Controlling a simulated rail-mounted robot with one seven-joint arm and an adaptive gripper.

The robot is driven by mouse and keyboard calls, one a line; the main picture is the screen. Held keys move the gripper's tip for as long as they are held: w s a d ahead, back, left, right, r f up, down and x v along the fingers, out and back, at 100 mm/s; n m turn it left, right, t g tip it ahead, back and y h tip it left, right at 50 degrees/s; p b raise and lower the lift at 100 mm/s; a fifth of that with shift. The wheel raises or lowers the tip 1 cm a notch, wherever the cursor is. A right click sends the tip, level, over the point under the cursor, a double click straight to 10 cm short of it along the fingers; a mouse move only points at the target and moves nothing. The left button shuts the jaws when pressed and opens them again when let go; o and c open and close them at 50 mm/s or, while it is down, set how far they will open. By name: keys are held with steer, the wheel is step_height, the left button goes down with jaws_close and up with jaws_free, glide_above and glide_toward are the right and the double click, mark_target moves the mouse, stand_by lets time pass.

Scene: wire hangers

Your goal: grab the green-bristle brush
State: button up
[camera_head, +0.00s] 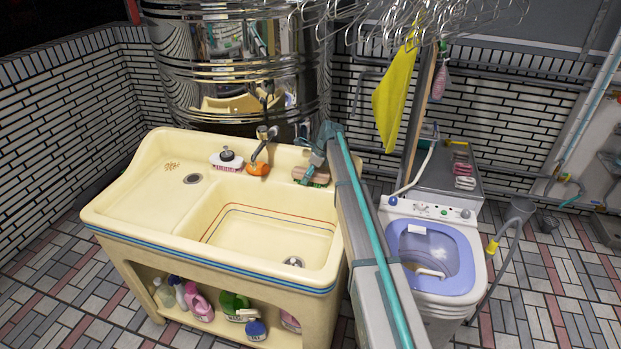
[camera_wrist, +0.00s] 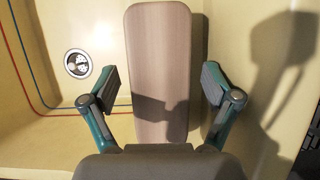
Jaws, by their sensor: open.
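The green-bristle brush (camera_head: 318,182) lies on the back right ledge of the cream sink, with green showing below its brown back. In the wrist view, the long pale wooden back of the brush (camera_wrist: 160,50) points up the picture, and its bristles are hidden beneath. My gripper (camera_head: 316,160) is just above the brush in the head view and partly covers it. In the wrist view, my gripper (camera_wrist: 162,86) is open, with one finger on each side of the brush. Gaps show between both fingers and the wood, and the gripper's shadow falls on it.
The cream sink (camera_head: 140,200) has a basin with a drain (camera_wrist: 78,63). A faucet (camera_head: 262,145), an orange item (camera_head: 258,169) and a soap dish (camera_head: 227,160) stand left of the brush. A washing machine (camera_head: 440,250) is at the right. Wire hangers (camera_head: 440,20) hang above.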

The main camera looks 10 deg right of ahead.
stand_by(0.3)
steer(key=c, duration=1.2)
steer(key=shift+c, duration=0.5)
steer(key=shift+r, duration=0.1)
